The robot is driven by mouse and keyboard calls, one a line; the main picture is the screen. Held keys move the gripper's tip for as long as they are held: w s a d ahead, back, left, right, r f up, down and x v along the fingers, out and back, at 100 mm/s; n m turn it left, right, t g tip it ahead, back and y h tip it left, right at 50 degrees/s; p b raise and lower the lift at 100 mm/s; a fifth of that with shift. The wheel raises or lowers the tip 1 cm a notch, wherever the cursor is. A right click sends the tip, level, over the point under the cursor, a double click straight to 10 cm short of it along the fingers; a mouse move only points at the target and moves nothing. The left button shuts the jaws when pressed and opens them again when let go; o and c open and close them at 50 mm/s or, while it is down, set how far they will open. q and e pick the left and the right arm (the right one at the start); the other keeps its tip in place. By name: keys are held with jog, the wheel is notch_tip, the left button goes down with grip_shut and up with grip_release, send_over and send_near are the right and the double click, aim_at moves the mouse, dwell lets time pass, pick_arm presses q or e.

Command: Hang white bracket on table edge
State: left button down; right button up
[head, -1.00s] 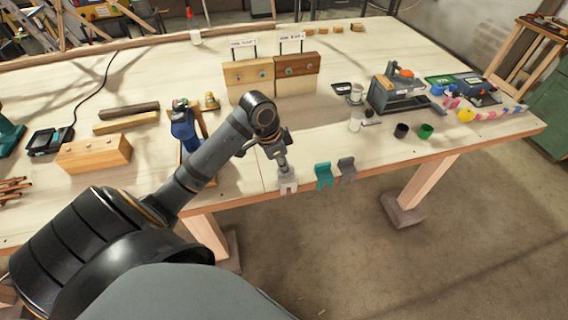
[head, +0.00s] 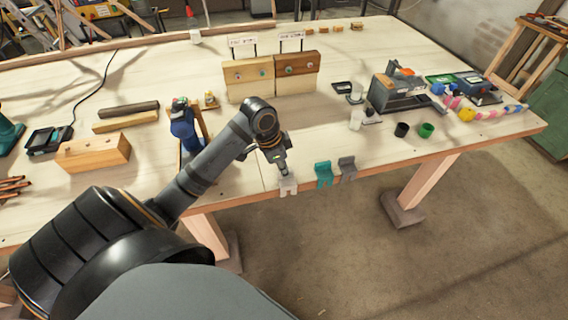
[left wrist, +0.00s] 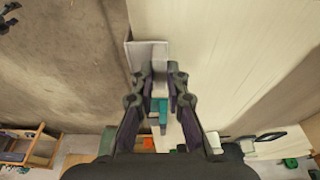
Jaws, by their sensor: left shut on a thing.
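The white bracket (head: 289,187) is at the table's front edge, left of a teal bracket (head: 323,174) and a grey bracket (head: 347,168) that hang there. In the left wrist view the white bracket (left wrist: 147,55) is at the fingertips, by the line where table top meets floor. My left gripper (head: 284,171) is shut on the white bracket from above; it also shows in the left wrist view (left wrist: 160,70). I cannot tell whether the bracket rests on the edge or hovers just at it. My right gripper is not in view.
The table top (head: 240,178) is bare around the gripper. Two wooden blocks with signs (head: 270,76) stand behind. Black (head: 402,130) and green (head: 426,131) cups are to the right.

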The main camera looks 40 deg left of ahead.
pick_arm(q)
jog(key=shift+f, duration=0.2)
jog(key=c, duration=1.3)
grip_release()
notch_tip(320, 180, up, 7)
jog(key=p, duration=0.8)
jog(key=shift+r, duration=0.1)
